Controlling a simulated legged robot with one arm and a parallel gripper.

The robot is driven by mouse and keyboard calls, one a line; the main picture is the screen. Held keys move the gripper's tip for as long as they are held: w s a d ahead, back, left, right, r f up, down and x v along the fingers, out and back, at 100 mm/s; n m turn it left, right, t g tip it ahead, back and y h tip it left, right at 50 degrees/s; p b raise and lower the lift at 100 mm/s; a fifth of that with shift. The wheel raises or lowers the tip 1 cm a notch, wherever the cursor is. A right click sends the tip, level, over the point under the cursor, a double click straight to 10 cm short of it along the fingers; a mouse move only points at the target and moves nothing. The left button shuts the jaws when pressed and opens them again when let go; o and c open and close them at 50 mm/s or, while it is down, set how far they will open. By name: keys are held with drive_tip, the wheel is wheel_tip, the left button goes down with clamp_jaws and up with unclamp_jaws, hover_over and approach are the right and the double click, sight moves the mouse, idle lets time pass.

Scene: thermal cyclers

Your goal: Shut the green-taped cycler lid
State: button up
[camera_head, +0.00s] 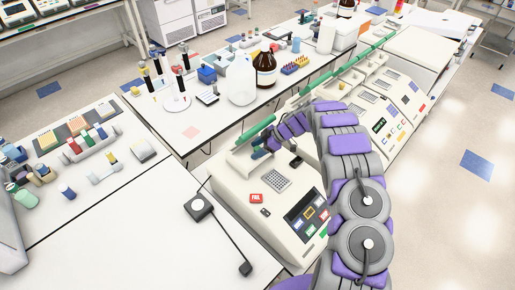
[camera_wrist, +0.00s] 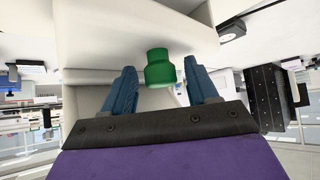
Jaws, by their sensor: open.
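The near cycler (camera_head: 235,185) is a cream box with its well block (camera_head: 276,181) exposed, so its lid appears raised. A green bar (camera_head: 254,131) runs along the lid's upper edge at the back. My gripper (camera_head: 262,146) is beside this bar, partly hidden by my purple and grey arm. In the wrist view, my gripper (camera_wrist: 161,70) is open, with two blue fingers apart. A green cylindrical end (camera_wrist: 159,69) shows between the fingers, in front of a cream surface. I cannot tell whether a finger touches it.
More cyclers (camera_head: 385,105) stand to the right, with another long green bar (camera_head: 345,68) behind my arm. A black cabled device (camera_head: 199,207) lies left of the near cycler. The bench behind holds a white jug (camera_head: 241,82) and brown bottle (camera_head: 265,70).

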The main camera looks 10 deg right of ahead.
drive_tip(key=shift+c, duration=0.3)
drive_tip(key=shift+d+r, duration=0.1)
clamp_jaws()
